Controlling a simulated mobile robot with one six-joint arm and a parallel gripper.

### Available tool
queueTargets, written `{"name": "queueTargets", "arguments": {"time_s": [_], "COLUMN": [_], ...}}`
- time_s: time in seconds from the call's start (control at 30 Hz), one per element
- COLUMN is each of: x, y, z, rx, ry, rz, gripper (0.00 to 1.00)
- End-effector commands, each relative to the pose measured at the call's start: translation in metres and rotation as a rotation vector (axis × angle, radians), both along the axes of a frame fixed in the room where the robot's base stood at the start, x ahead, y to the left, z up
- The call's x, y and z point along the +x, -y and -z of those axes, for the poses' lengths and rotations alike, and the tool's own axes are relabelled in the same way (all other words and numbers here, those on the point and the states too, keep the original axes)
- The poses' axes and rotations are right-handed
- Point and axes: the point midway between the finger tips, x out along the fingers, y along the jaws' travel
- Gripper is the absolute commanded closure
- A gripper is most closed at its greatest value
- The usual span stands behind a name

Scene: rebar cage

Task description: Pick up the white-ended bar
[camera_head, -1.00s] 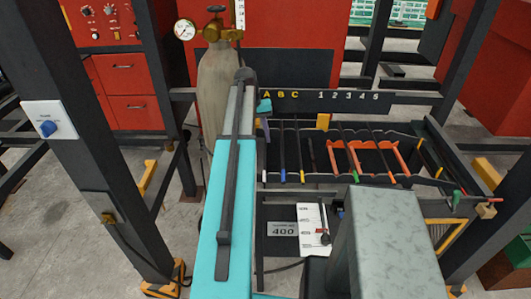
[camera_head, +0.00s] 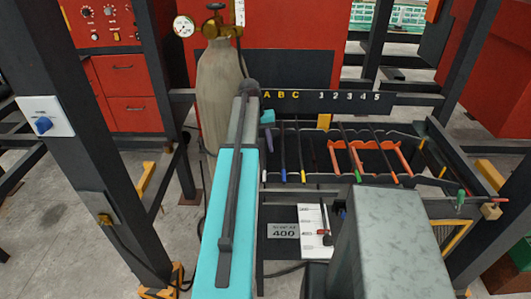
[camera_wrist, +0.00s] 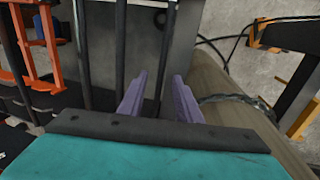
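The white-ended bar (camera_head: 264,160) is the leftmost dark bar across the black rack (camera_head: 330,188) in the head view; its white tip is at the near side. In the wrist view a dark bar (camera_wrist: 166,50), the one nearest the gas cylinder, runs between my gripper's (camera_wrist: 158,78) two purple fingers. It appears to be the white-ended bar, though its tip is out of that view. The fingers are apart, with gaps around the bar.
Neighbouring bars include a blue-ended bar (camera_head: 283,155) and a yellow-ended bar (camera_head: 301,155). Orange brackets (camera_head: 405,160) stand further right in the rack. A tan gas cylinder (camera_head: 218,90) stands close on the left. A board lettered A B C (camera_head: 330,102) runs along the back.

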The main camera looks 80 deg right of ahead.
Motion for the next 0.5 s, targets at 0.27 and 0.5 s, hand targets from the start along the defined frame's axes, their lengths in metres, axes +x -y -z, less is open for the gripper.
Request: {"name": "queueTargets", "arguments": {"time_s": [0.27, 0.5], "x": [-0.0001, -0.0002], "y": [0.0000, 0.0000], "z": [0.0000, 0.0001], "rx": [0.000, 0.000], "ry": [0.000, 0.000], "rz": [0.000, 0.000], "gripper": [0.79, 1.00]}}
